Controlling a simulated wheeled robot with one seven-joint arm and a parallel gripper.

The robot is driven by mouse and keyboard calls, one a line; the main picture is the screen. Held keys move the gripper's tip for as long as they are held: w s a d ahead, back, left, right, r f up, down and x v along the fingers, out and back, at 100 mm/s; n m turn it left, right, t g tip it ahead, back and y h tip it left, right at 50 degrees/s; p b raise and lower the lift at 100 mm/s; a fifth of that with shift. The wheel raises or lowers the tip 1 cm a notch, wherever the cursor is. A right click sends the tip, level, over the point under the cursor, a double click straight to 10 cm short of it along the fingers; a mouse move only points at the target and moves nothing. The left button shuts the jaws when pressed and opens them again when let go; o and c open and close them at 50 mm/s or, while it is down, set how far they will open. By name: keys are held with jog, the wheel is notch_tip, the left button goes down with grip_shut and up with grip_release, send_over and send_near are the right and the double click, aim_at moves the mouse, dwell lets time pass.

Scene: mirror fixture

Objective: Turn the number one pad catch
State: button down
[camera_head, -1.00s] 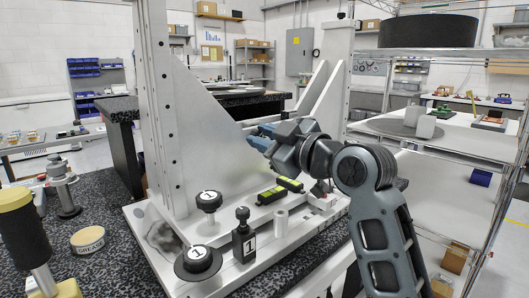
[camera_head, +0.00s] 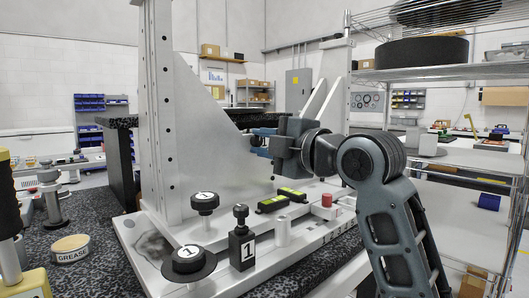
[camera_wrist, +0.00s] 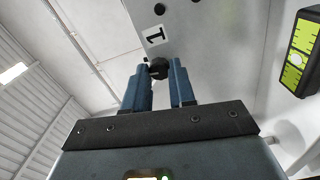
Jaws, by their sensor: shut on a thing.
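In the wrist view, a small dark round knob (camera_wrist: 158,69) stands out from a pale metal plate, beside a white label (camera_wrist: 155,36) marked "1". My gripper (camera_wrist: 159,63) has its two blue fingers on either side of this knob and is shut on it. In the head view, my gripper (camera_head: 262,141) reaches left to the fixture's upright plate (camera_head: 215,135). The held knob is hidden there behind the fingers and plate.
A wire shelf (camera_head: 425,72) stands at right.

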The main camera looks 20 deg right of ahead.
jog(key=shift+a+n, duration=0.1)
jog(key=shift+n, duration=0.5)
jog(key=c, duration=0.9)
grip_release()
jog(key=shift+c, duration=0.2)
jog(key=v, duration=0.7)
jog(key=shift+s, duration=0.35)
jog(key=shift+d, duration=0.2)
